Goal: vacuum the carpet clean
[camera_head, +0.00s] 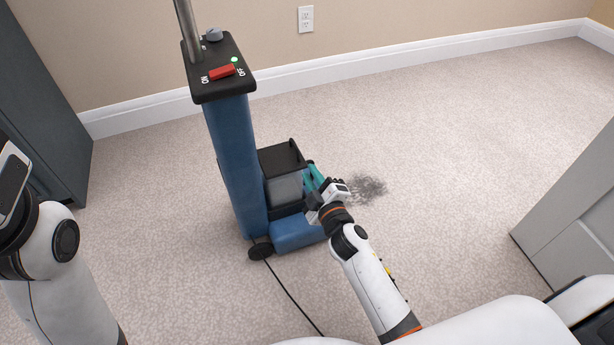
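A blue upright vacuum (232,150) stands on the grey-beige carpet (450,140), its metal handle tube rising out of the top of the view. Its black top panel holds a red switch (222,73) between ON and OFF marks, with a small green light beside it. A dark patch of dirt (369,188) lies on the carpet just right of the vacuum. My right gripper (320,186) is low beside the vacuum's dark bin and teal part (312,178); its fingers are too small and covered to read. My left arm is at the left edge; its fingers do not show.
A black cord (291,298) runs from the vacuum's base toward the bottom. A wall outlet (306,19) is above the white baseboard (350,70). A dark cabinet (40,110) stands at left and a grey panelled piece (575,215) at right. Carpet is open behind the dirt.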

